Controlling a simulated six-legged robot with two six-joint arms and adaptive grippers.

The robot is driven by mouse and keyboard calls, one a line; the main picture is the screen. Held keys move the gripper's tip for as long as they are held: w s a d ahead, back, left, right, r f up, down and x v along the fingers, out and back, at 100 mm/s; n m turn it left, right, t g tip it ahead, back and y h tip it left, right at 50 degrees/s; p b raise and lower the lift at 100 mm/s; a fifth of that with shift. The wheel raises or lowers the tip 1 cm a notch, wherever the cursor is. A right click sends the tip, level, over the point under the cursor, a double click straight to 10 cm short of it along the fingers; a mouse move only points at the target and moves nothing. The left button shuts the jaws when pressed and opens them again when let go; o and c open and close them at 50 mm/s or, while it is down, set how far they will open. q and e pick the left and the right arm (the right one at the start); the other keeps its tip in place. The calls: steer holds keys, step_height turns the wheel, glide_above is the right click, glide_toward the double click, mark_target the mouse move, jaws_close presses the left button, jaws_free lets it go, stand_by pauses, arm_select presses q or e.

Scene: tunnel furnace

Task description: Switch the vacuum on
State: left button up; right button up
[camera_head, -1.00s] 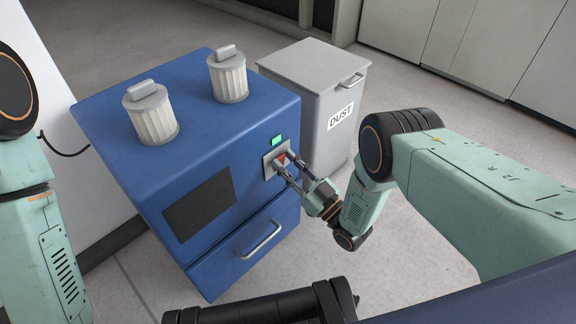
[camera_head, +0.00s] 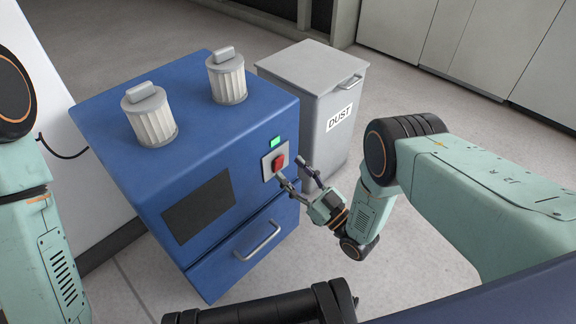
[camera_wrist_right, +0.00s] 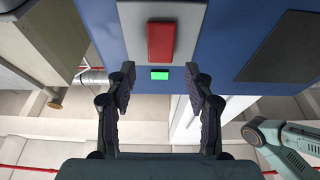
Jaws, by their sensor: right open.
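The blue vacuum cabinet (camera_head: 240,115) has a red rocker switch (camera_head: 279,161) on a light grey plate on its front. A lit green lamp (camera_head: 275,141) sits just above the switch in the head view. My right gripper (camera_head: 291,170) is open and empty, its fingertips a little off the switch plate at lower right. In the right wrist view, the red switch (camera_wrist_right: 161,42) and green lamp (camera_wrist_right: 160,75) show ahead, between the lines of the two open fingers. My left arm shows at the left edge; its gripper is out of view.
Two pleated filter canisters (camera_head: 151,117) (camera_head: 227,78) stand on the cabinet top. A dark panel (camera_head: 198,207) and a drawer handle (camera_head: 258,241) are on its front. A grey DUST bin (camera_head: 318,75) stands close behind the right gripper. Floor is clear at right.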

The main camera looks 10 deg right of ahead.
steer(key=v, duration=0.5)
stand_by(0.4)
